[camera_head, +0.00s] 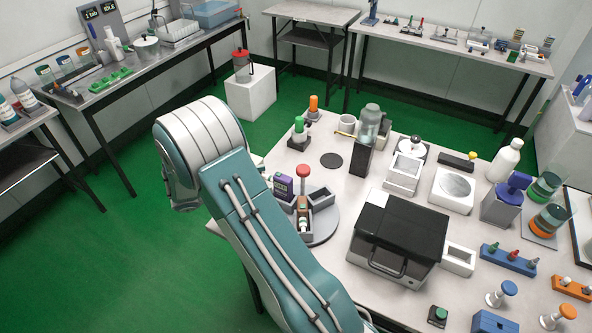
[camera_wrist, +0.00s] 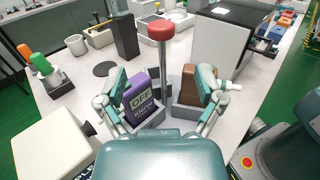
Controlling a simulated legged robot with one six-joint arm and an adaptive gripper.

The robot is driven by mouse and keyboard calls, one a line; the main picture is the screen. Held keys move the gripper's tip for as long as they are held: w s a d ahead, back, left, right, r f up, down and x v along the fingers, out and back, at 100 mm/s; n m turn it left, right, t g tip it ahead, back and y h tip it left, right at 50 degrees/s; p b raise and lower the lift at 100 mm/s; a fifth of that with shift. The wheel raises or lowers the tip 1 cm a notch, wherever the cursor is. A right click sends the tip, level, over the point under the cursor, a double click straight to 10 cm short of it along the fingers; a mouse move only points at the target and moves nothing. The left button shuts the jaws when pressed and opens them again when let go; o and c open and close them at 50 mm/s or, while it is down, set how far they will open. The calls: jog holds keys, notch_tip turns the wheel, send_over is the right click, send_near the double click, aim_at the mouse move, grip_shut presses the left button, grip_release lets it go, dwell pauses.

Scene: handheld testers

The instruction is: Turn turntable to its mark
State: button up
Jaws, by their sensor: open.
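The turntable (camera_head: 328,226) is a grey round disc at the near left of the white table. A post with a red knob (camera_head: 303,170) stands at its middle; the knob also shows in the wrist view (camera_wrist: 161,29). Grey bins on the disc hold a purple tester (camera_wrist: 138,100), a brown block (camera_wrist: 190,84) and a small white-and-green item (camera_head: 304,225). My gripper (camera_wrist: 162,80) is open, its fingers spread on either side of the post and over the bins. I cannot tell whether they touch anything. In the head view my arm hides the gripper and part of the disc. I cannot make out the mark.
A black-topped box (camera_head: 400,228) stands close right of the turntable. Several items crowd the table's right side.

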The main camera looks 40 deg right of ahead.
aim_at(303, 168)
jog(key=x, duration=1)
jog(key=shift+s+d, duration=0.1)
jog(key=shift+d, duration=0.05)
grip_shut()
